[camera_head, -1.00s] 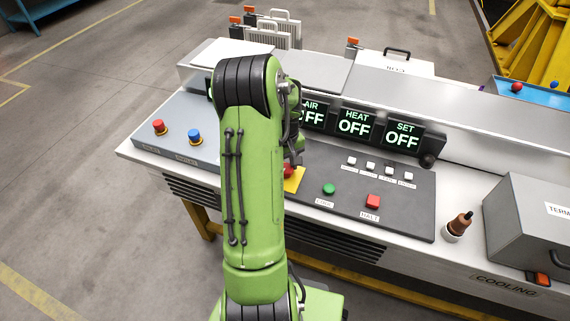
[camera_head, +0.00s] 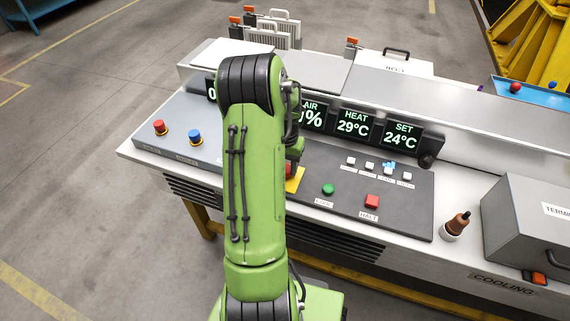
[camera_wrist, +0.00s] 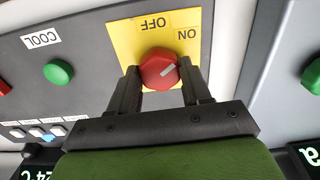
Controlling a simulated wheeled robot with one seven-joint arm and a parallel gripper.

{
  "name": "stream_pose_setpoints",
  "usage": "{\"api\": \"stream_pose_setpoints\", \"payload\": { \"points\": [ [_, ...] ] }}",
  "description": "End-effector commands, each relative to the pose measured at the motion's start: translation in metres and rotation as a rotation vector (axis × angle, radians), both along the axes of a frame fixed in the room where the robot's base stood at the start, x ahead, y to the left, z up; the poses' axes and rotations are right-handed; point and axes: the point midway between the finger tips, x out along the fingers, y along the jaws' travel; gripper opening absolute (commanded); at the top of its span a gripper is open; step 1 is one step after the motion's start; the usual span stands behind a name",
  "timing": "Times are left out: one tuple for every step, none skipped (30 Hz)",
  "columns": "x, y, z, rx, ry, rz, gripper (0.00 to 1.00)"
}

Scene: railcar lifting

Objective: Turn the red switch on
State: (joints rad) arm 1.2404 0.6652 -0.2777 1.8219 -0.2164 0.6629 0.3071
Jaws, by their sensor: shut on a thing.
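The red switch (camera_wrist: 160,70) is a round knob with a light pointer mark, on a yellow plate (camera_wrist: 130,38) lettered OFF and ON. In the wrist view the plate's text appears upside down, and the mark slants towards the ON side. My gripper (camera_wrist: 160,82) is shut on the switch, one finger at each side. In the head view my arm hides most of the switch, and only a bit of the yellow plate (camera_head: 296,181) shows. The displays read HEAT 29°C (camera_head: 352,125) and SET 24°C (camera_head: 400,136). The AIR display (camera_head: 313,115) is partly hidden.
A green button (camera_head: 328,189) and a red square button (camera_head: 372,201) sit right of the switch. Red (camera_head: 160,127) and blue (camera_head: 195,136) buttons stand on the left panel. A brown bottle (camera_head: 457,224) stands at right.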

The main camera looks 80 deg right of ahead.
Motion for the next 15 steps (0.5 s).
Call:
{"api": "stream_pose_setpoints", "payload": {
  "points": [
    [-0.0002,-0.0009,0.0009,-0.003,0.0,-0.022,0.17],
    [-0.0002,-0.0009,0.0009,-0.003,0.0,-0.034,0.17],
    [-0.0002,-0.001,0.0009,-0.004,0.0,-0.05,0.17],
    [-0.0002,-0.001,0.0009,-0.004,0.0,-0.06,0.17],
    [-0.0003,-0.001,0.0009,-0.004,0.0,-0.068,0.17],
    [-0.0003,-0.0011,0.0009,-0.004,0.0,-0.08,0.17],
    [-0.0003,-0.0011,0.0009,-0.004,0.0,-0.087,0.17],
    [-0.0003,-0.0011,0.0009,-0.004,0.0,-0.092,0.17],
    [-0.0003,-0.0012,0.0009,-0.004,0.0,-0.098,0.17],
    [-0.0003,-0.0012,0.0009,-0.004,-0.001,-0.103,0.17],
    [-0.0003,-0.0012,0.0009,-0.005,-0.001,-0.106,0.17],
    [-0.0003,-0.0012,0.0009,-0.005,-0.001,-0.11,0.17],
    [-0.0003,-0.0013,0.0009,-0.005,-0.001,-0.112,0.18],
    [-0.0003,-0.0013,0.0009,-0.005,-0.001,-0.113,0.18],
    [-0.0003,-0.0013,0.0009,-0.005,-0.001,-0.114,0.18]
  ]
}}
